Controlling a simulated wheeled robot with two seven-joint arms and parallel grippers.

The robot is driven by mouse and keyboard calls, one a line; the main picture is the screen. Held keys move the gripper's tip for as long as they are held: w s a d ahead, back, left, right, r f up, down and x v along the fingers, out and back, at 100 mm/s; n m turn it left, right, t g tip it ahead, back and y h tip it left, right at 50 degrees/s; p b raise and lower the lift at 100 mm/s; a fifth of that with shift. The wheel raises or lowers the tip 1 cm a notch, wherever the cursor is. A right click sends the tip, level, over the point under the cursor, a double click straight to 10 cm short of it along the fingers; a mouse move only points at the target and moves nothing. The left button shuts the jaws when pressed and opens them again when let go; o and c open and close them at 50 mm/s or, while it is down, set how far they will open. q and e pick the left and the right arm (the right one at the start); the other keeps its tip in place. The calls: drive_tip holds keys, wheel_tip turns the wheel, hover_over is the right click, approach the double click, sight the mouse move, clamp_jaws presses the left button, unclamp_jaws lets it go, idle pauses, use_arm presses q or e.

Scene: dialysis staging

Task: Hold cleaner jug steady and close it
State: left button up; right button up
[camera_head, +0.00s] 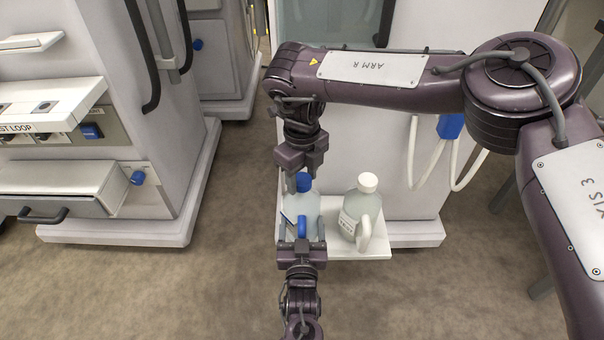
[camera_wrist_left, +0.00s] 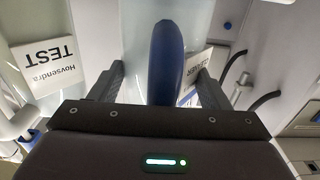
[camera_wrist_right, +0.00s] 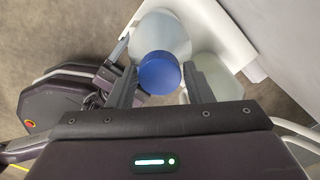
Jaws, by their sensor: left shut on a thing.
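The cleaner jug (camera_head: 300,207) stands upright on a white shelf (camera_head: 345,246), with a blue cap (camera_head: 304,182) over its neck and a blue handle (camera_head: 302,226) facing me. My left gripper (camera_head: 301,240) is shut on the handle, which also shows between its fingers in the left wrist view (camera_wrist_left: 166,60). My right gripper (camera_head: 302,176) points down above the cap. In the right wrist view its open fingers (camera_wrist_right: 160,85) lie on either side of the cap (camera_wrist_right: 158,73), with gaps showing. Whether the cap is seated on the neck is hidden.
A second jug (camera_head: 360,212) with a white cap and pale handle stands close on the right of the same shelf. A white machine with hanging tubes (camera_head: 432,150) is behind. An open drawer (camera_head: 70,185) juts out at left. The floor in front is clear.

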drive_tip(key=c, duration=0.7)
drive_tip(key=m, duration=0.4)
drive_tip(key=shift+m, duration=0.3)
drive_tip(key=m, duration=2)
drive_tip(key=shift+m, duration=0.3)
drive_tip(key=m, duration=0.8)
drive_tip(key=shift+f+m, duration=0.1)
drive_tip(key=shift+m, duration=0.3)
drive_tip(key=o, duration=1.1)
